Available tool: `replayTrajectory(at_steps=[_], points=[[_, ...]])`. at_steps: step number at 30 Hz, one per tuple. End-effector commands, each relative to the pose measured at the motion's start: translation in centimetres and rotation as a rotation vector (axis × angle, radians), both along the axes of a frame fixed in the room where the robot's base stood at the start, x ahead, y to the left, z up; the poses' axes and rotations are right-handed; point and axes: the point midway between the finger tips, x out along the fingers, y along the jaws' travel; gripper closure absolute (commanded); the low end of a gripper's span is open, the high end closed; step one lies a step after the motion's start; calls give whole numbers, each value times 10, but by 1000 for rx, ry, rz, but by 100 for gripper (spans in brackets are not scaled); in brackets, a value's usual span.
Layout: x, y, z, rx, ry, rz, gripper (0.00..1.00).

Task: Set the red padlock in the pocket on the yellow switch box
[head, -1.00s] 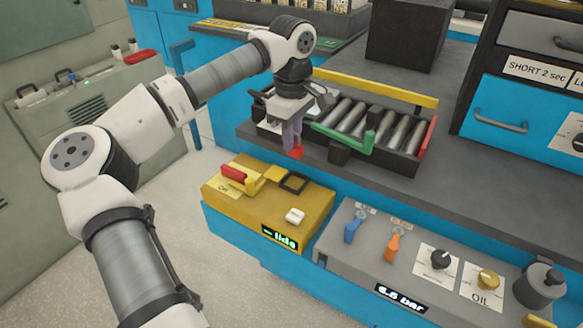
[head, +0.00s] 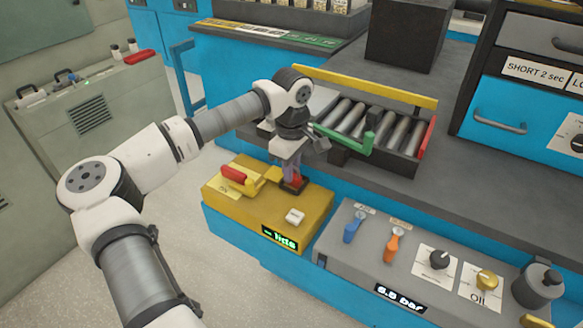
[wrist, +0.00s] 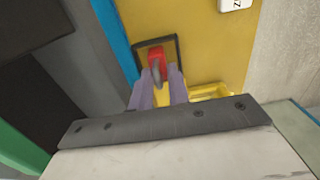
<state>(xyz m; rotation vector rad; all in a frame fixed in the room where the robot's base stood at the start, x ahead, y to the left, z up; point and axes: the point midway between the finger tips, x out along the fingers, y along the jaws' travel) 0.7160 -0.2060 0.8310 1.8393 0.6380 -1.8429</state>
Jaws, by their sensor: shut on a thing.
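The yellow switch box (head: 262,222) stands at the front of the bench, with a red-handled switch (head: 233,174) on its left part. Its pocket, a black square frame, sits at the box's far right; its rim shows in the wrist view (wrist: 177,50). My gripper (head: 291,172) is shut on the red padlock (head: 296,182), holding it at the pocket. In the wrist view the padlock's red body (wrist: 157,64) lies inside the frame's outline, its grey shackle between my fingers (wrist: 158,88). I cannot tell whether it touches the pocket floor.
A roller tray (head: 400,150) with yellow, green and red edges is close behind my gripper. A white button (head: 294,216) is on the box near the pocket. A grey panel with blue and orange levers (head: 394,245) stands to the right.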

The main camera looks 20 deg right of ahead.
Motion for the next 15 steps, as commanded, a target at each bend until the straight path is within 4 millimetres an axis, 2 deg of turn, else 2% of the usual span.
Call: replayTrajectory(at_steps=[1, 2, 4, 15], points=[[0, 0, -3, 0, 0, 0, 100], [0, 0, -3, 0, 0, 0, 81], [0, 0, -2, 0, 0, 0, 73], [0, 0, 4, 0, 0, 0, 73]])
